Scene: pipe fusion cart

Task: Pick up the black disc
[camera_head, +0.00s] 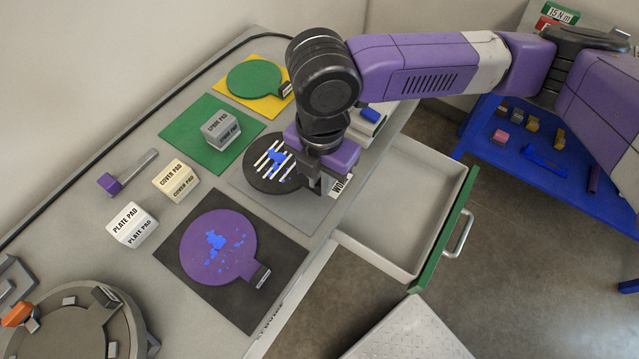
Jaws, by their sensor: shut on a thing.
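The black disc (262,178) lies at the grey mat (300,214) on the cart top, with white stripes and blue patches on its face. My gripper (322,187) points down at the right side of the disc, where the handle would be, and is shut on it. The arm's wrist and the gripper body hide the disc's right edge and the held part. I cannot tell whether the disc is lifted off the mat.
A purple paddle-shaped disc (205,255) with blue spots lies on a dark mat in front. A green disc (252,78) lies on a yellow mat behind. Pad blocks (221,130) stand to the left. An open, empty drawer (395,220) juts out at the right.

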